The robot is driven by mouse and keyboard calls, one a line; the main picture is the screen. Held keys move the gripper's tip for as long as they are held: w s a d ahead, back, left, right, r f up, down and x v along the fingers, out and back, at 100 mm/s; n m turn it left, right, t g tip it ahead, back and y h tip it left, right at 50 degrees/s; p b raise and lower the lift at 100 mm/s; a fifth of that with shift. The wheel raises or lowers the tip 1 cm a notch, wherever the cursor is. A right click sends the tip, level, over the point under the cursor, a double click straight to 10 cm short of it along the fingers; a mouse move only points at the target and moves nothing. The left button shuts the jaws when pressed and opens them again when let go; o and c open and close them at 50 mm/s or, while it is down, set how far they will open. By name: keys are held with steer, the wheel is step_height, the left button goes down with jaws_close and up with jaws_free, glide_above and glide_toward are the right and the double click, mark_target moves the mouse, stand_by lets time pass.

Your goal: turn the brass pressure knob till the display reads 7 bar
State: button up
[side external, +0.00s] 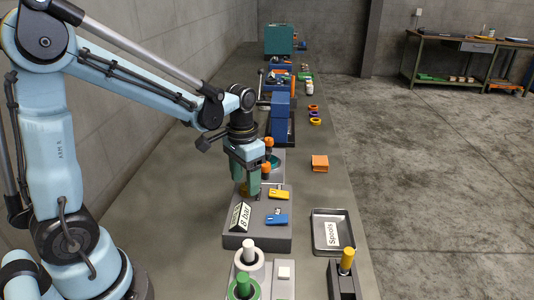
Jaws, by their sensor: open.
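A grey panel block (279,240) stands on the bench, with a slanted display (240,217) that reads 8 bar. My gripper (246,188) points down over the back left of this block, with its green fingers open. A small part of the brass knob (243,190) shows low between and beside the fingers; the rest is hidden by them. I cannot tell whether the fingers touch it. A yellow lever (279,194) and a blue lever (277,219) lie on the block to the right of my gripper.
A tray labelled Spools (318,242) and an orange block (320,163) are to the right. White and green knobs (246,268) stand in front, beside a yellow-handled post (347,262). Orange-topped parts (267,150) and a blue machine (279,117) stand close behind my gripper.

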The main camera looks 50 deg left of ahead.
steer(key=shift+f, duration=0.7)
steer(key=c, duration=1)
steer(key=shift+c, duration=0.2)
steer(key=shift+d+n, duration=0.1)
steer(key=shift+n, duration=2.6)
steer(key=o, duration=1)
